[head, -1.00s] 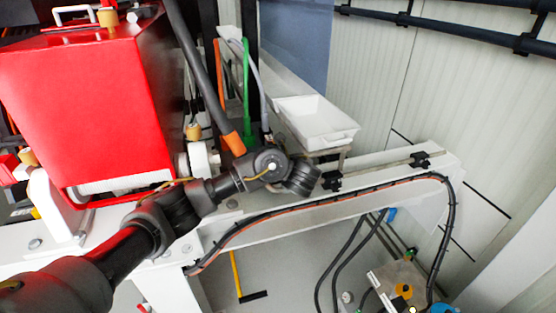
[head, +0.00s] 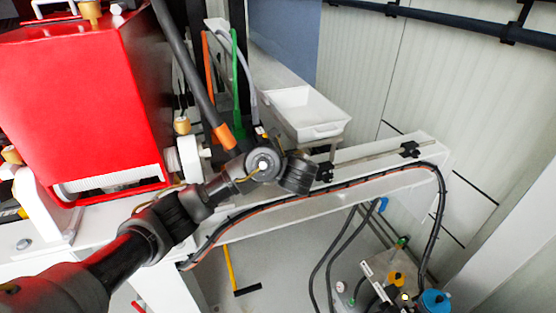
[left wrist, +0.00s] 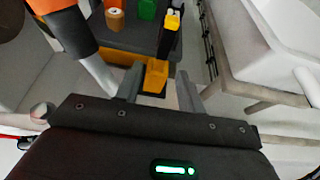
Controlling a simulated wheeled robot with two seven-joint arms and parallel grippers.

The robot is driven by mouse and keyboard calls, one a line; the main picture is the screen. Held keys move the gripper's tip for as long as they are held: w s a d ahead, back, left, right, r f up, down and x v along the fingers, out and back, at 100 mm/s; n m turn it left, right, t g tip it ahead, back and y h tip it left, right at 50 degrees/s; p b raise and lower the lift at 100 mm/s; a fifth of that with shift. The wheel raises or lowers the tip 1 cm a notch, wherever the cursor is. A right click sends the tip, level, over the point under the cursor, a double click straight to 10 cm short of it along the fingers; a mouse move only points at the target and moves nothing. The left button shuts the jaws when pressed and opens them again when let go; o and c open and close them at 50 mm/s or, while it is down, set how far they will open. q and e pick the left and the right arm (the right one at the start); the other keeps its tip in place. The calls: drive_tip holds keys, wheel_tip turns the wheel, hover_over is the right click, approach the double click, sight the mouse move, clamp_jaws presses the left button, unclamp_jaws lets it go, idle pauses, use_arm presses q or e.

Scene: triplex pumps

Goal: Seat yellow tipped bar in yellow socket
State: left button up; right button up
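In the left wrist view my left gripper (left wrist: 160,88) has its two fingers apart, with a yellow-orange block (left wrist: 155,77) showing between and just beyond them. Whether this block is the socket or part of the bar I cannot tell. A dark upright piece with a yellow upper part (left wrist: 173,20) rises just behind it, probably the yellow tipped bar. I cannot make out contact with the fingers. The wrist hides the fingertips there. My right gripper is in neither view.
Orange (left wrist: 115,18) and green (left wrist: 147,9) pieces sit on a grey block beside the yellow one. A white tray (head: 302,115) stands to the right. The red pump housing (head: 80,110) is on the left. A cabled white beam (head: 350,170) runs below the wrist.

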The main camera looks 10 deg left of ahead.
use_arm(q)
drive_tip(key=shift+v, duration=1.15)
drive_tip(key=p+v, duration=0.5)
drive_tip(key=p, duration=0.2)
drive_tip(key=shift+s+d+r, duration=0.1)
